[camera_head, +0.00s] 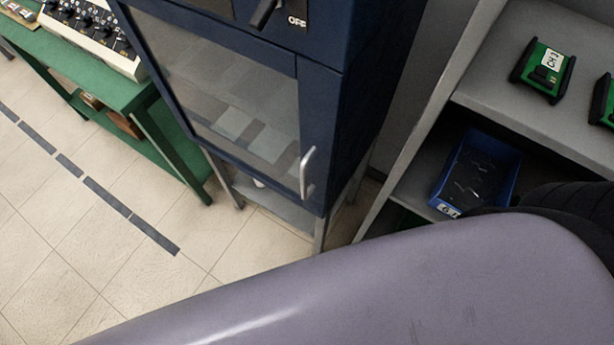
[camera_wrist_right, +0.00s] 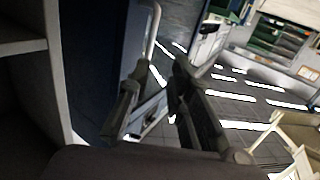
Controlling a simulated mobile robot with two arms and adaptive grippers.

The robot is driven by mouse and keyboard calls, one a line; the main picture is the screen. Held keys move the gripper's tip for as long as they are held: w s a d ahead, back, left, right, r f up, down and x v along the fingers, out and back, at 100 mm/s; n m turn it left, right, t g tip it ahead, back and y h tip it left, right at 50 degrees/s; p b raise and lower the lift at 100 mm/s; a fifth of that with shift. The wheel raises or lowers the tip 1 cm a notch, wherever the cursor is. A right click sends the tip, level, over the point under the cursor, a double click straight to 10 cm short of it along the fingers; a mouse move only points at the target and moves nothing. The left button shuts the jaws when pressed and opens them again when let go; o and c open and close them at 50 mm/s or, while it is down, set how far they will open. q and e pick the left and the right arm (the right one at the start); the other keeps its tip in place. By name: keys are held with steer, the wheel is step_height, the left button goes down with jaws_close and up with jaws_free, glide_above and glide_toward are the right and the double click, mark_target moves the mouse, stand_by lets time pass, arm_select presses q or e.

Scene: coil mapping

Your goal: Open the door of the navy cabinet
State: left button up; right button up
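The navy cabinet (camera_head: 362,95) stands on grey legs in the upper middle of the head view. Its glass-fronted door (camera_head: 235,95) looks shut. A curved silver handle (camera_head: 307,172) is at the door's lower right. In the right wrist view, the navy side of the cabinet (camera_wrist_right: 98,60) is at the left, and a pale curved bar that looks like the handle (camera_wrist_right: 153,32) is beyond the fingers. My right gripper (camera_wrist_right: 161,68) is open, with an empty gap between its fingers. The head view shows neither gripper. My left gripper is in no view.
A grey shelf (camera_head: 545,125) stands right of the cabinet with green devices (camera_head: 543,72) and a blue bin (camera_head: 478,170). A green table (camera_head: 85,70) stands at the left. Tiled floor (camera_head: 100,245) in front of the cabinet is clear.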

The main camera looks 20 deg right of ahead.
step_height(320, 180, up, 2)
steer(key=h+b, duration=0.1)
steer(key=b, duration=0.2)
glide_toward(306, 186)
steer(key=shift+m+t, duration=0.3)
steer(key=w+p, duration=0.1)
steer(key=w, duration=0.2)
steer(key=w+p, duration=0.1)
steer(key=w, duration=0.2)
steer(key=w+p, duration=0.1)
steer(key=w, duration=0.2)
steer(key=shift+w+a+f, duration=0.2)
steer(key=shift+a, duration=0.15)
steer(key=shift+w+f, duration=0.1)
steer(key=shift+w, duration=0.6)
steer(key=shift+a, duration=0.1)
jaws_close()
